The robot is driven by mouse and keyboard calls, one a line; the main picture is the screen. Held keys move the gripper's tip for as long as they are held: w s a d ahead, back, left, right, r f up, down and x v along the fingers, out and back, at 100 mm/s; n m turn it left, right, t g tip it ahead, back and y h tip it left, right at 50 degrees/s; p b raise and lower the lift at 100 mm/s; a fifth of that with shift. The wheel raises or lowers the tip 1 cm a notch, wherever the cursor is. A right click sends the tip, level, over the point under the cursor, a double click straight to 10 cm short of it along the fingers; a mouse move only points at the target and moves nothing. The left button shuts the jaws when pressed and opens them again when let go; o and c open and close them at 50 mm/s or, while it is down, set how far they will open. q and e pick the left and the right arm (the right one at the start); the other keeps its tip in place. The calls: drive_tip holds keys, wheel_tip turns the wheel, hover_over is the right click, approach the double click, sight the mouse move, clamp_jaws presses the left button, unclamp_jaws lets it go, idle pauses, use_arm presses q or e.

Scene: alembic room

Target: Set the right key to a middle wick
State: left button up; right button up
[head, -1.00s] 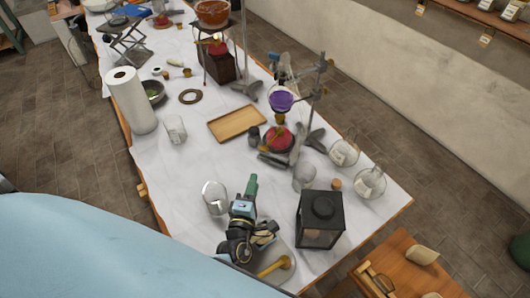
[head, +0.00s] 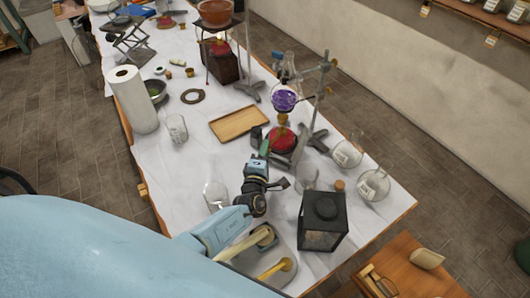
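A red burner (head: 281,140) stands on the table below a flask of purple liquid (head: 284,101). Its wick flame and the small brass key at its left side are too small and partly covered to read. A second red burner (head: 219,48) sits under a bowl of orange-brown liquid farther back. My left gripper (head: 264,150) is at the left front side of the nearer burner, its green-tipped end close to the key. I cannot tell whether it touches, nor whether the fingers are open or shut. My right gripper is not in view.
A metal stand (head: 317,92) rises right behind the burner. A wooden tray (head: 239,124) lies to its left. A black lantern (head: 322,221), glass beakers and flasks (head: 347,153) stand to the right and front. Paper towels (head: 133,101) stand at the left.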

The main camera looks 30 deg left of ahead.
use_arm(q)
clamp_jaws()
drive_tip(key=shift+r+n, duration=0.1)
drive_tip(key=shift+n, duration=0.2)
drive_tip(key=shift+a+r+n+g+h+p, duration=0.1)
drive_tip(key=shift+n+g+h+p, duration=0.45)
drive_tip(key=shift+n+h, duration=1.2)
drive_tip(key=shift+a+r+n+g+h+p, duration=0.25)
drive_tip(key=shift+n+g+h, duration=0.45)
drive_tip(key=shift+n, duration=2.1)
drive_tip(key=shift+f+n+g+h+p, duration=0.15)
drive_tip(key=shift+n+g+h+p, duration=0.75)
drive_tip(key=shift+n, duration=1.35)
drive_tip(key=shift+t+h+b, duration=0.25)
drive_tip(key=shift+h+b, duration=0.1)
drive_tip(key=shift+b, duration=0.1)
unclamp_jaws()
